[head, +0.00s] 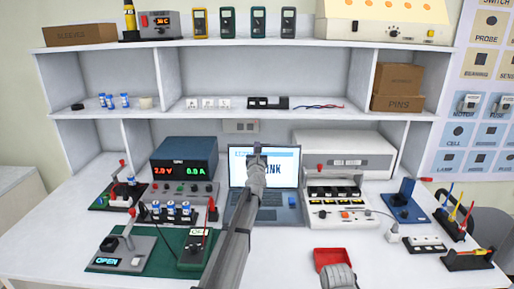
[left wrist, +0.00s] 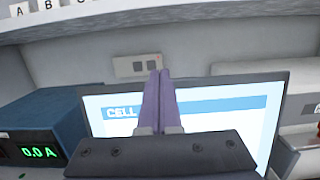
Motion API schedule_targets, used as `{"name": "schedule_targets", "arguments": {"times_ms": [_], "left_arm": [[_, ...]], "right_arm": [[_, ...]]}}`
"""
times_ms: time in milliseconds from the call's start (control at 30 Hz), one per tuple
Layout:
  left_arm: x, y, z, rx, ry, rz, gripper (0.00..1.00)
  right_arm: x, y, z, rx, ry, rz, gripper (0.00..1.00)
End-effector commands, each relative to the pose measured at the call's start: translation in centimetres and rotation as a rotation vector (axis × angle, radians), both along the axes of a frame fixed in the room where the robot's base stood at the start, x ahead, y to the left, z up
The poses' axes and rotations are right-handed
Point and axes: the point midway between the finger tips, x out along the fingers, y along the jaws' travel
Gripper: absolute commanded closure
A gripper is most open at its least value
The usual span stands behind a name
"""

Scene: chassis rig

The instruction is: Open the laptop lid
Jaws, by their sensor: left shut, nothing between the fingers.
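The laptop (head: 283,198) stands at the back middle of the bench. Its lid is raised, and the lit screen (head: 283,166) faces me with blue and white graphics and partly hidden lettering. My left gripper (head: 257,147) is in front of the screen's upper left part, its arm crossing the keyboard side. In the left wrist view the screen (left wrist: 225,125) shows the word "CELL", and my left gripper's fingers (left wrist: 159,75) are together, empty, rising past the lid's top edge. I cannot tell whether they touch the lid. My right gripper's fingers are not seen.
A blue power supply (head: 184,160) stands left of the laptop, and a white instrument (head: 345,150) stands to the right. A shelf (head: 230,115) runs above. A red tray (head: 331,256) lies in front, and a green mat with a meter (head: 195,248) at front left.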

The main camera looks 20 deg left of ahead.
Motion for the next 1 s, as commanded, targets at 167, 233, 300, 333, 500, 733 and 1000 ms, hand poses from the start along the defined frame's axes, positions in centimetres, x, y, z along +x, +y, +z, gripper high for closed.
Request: {"name": "schedule_targets", "arguments": {"times_ms": [167, 233, 300, 333, 500, 733, 1000], "left_arm": [[-1.2, -0.6, 2.1, -0.001, 0.000, 0.000, 1.00], [-1.8, -0.8, 3.1, 0.000, 0.000, 0.000, 1.00], [-2.4, -1.2, 4.1, 0.000, 0.000, -0.001, 1.00], [-2.7, -1.3, 4.5, -0.001, 0.000, -0.001, 1.00], [-4.2, -2.0, 6.6, 0.000, 0.000, -0.001, 1.00], [-5.0, -2.4, 7.5, 0.000, 0.000, 0.001, 1.00], [-6.3, -8.2, 6.4, 0.238, 0.135, -0.127, 1.00]], "right_arm": [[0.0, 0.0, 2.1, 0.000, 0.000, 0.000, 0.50], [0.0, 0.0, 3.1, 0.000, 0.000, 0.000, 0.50], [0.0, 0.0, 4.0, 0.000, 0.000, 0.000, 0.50], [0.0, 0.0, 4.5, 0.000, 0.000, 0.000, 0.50], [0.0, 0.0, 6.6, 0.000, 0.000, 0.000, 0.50], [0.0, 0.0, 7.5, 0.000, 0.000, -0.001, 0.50], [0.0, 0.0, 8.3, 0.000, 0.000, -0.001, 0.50]]}}
